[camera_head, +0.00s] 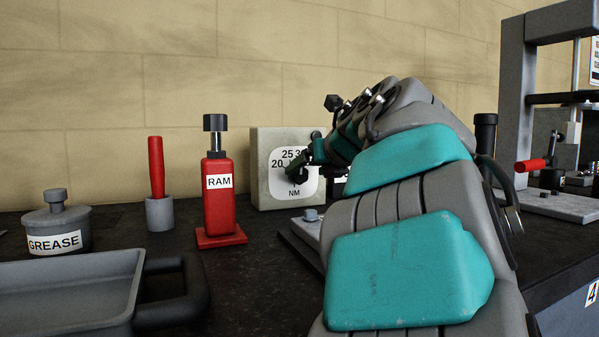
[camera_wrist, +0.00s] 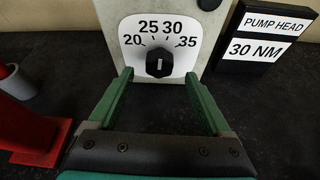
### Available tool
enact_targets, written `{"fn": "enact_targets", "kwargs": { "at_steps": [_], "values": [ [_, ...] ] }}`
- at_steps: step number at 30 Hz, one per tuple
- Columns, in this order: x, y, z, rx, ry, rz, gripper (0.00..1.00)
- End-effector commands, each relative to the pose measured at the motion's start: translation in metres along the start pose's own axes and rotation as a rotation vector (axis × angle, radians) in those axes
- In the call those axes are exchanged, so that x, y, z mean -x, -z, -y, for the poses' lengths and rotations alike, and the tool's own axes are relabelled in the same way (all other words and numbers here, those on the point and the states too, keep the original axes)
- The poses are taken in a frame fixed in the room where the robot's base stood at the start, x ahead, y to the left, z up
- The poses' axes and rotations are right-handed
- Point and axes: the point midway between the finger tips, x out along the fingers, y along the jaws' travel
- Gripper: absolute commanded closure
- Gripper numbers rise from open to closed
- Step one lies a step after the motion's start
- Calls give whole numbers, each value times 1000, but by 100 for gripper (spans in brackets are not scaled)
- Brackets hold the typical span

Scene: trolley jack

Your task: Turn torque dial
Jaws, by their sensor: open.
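The torque dial is a black round knob (camera_wrist: 160,62) with a light pointer mark, on a white face marked 20, 25, 30 and 35. Its pointer looks close to vertical in the wrist view. The dial sits on a pale grey box (camera_head: 265,148), which stands against the wall in the head view; my arm partly covers its face there. My gripper (camera_wrist: 165,82) is open, with its two green fingers reaching toward the box on either side below the knob. Nothing is between the fingers. I cannot tell whether a fingertip touches the box.
A black sign (camera_wrist: 259,37) reading PUMP HEAD 30 NM stands right of the box. A red RAM bottle (camera_head: 220,190), a red-handled tool in a grey cup (camera_head: 159,212), a GREASE pot (camera_head: 57,225) and a grey tray (camera_head: 70,290) stand left. A press frame (camera_head: 515,90) stands right.

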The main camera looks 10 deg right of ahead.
Motion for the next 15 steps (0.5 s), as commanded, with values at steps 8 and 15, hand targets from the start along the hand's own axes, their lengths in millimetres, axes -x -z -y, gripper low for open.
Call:
{"fn": "enact_targets", "kwargs": {
  "at_steps": [8, 15],
  "values": [
    [-34, -1, 0, -3, -3, 1, 17],
    [-39, -1, -1, -2, -2, 3, 17]
  ]
}}
